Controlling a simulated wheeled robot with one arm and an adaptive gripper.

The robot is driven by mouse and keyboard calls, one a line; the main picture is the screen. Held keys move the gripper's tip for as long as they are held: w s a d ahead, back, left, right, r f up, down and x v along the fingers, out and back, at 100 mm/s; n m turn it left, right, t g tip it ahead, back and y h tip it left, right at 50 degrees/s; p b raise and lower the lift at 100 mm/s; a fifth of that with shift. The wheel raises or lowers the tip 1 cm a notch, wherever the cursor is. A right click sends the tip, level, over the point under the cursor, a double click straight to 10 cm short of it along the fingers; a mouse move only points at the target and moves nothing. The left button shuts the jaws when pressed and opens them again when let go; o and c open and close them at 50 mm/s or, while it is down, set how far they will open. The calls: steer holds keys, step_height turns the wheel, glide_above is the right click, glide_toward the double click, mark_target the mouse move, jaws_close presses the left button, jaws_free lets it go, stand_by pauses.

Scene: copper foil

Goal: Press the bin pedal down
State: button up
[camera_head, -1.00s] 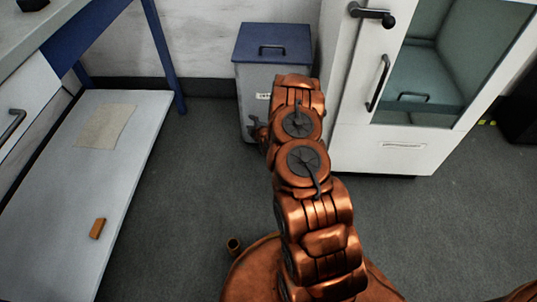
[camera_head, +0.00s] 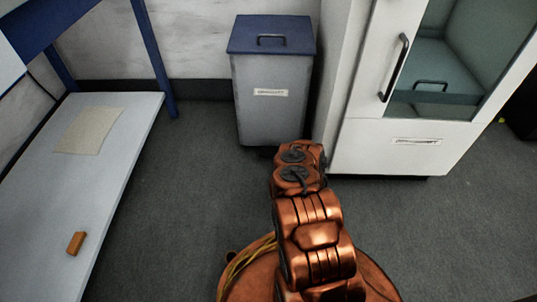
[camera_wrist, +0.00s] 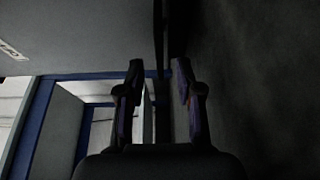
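The bin (camera_head: 270,95) is grey with a blue lid (camera_head: 271,36) and a white label (camera_head: 270,92). It stands upright against the back wall, and its lid looks closed. My copper arm reaches toward its base, and the arm hides my gripper in the head view. In the dark wrist view, my gripper (camera_wrist: 159,68) has its two fingers apart with nothing seen between them. The bin's side (camera_wrist: 75,35) fills the upper left there, close to the fingers. A dark shape (camera_wrist: 172,28) lies at the bin's bottom edge; I cannot tell whether it is the pedal.
A white cabinet (camera_head: 385,150) with a glass door stands close to the bin's right. A table with blue legs (camera_head: 155,55) and a low pale shelf (camera_head: 110,165) is on the left. A brown block (camera_head: 75,243) lies on the shelf. The grey floor (camera_head: 195,170) between is clear.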

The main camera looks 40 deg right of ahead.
mark_target(270, 152)
steer(key=shift+x, duration=3.85)
steer(key=shift+a, duration=0.15)
jaws_close()
